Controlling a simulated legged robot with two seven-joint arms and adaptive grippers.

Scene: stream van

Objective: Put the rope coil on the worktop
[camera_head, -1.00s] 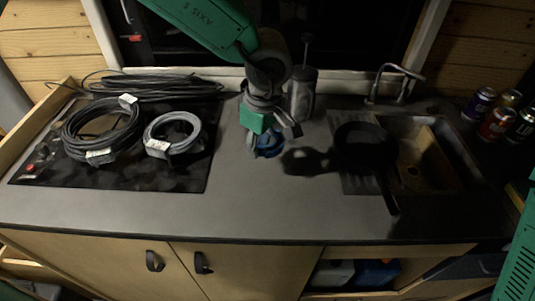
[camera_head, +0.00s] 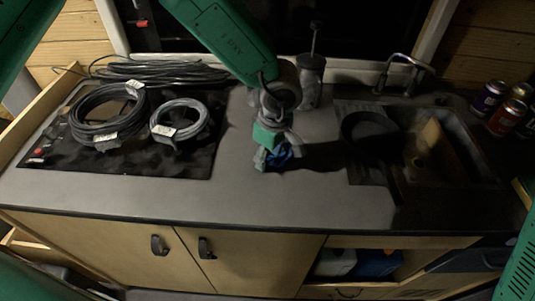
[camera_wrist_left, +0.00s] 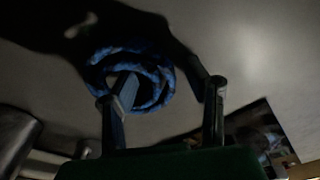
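The blue rope coil (camera_head: 282,157) is at the middle of the worktop (camera_head: 235,190), partly hidden beneath my left gripper (camera_head: 271,150). In the left wrist view the coil (camera_wrist_left: 162,77) appears as a flat ring against the grey worktop (camera_wrist_left: 245,50). My left gripper (camera_wrist_left: 171,88) has its fingers well apart. The left finger overlaps the ring, with its tip over the ring's opening; the right finger stands clear to the right of the coil. Whether the coil's underside touches the worktop is hard to tell. My right gripper is not in view.
Black and grey cable coils (camera_head: 180,120) lie on the dark hob at left. A dark press-like pot (camera_head: 311,82) stands behind the gripper. A black pan (camera_head: 368,135) lies beside the sink (camera_head: 455,150) at right. Cans (camera_head: 490,97) stand far right. The front worktop is clear.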

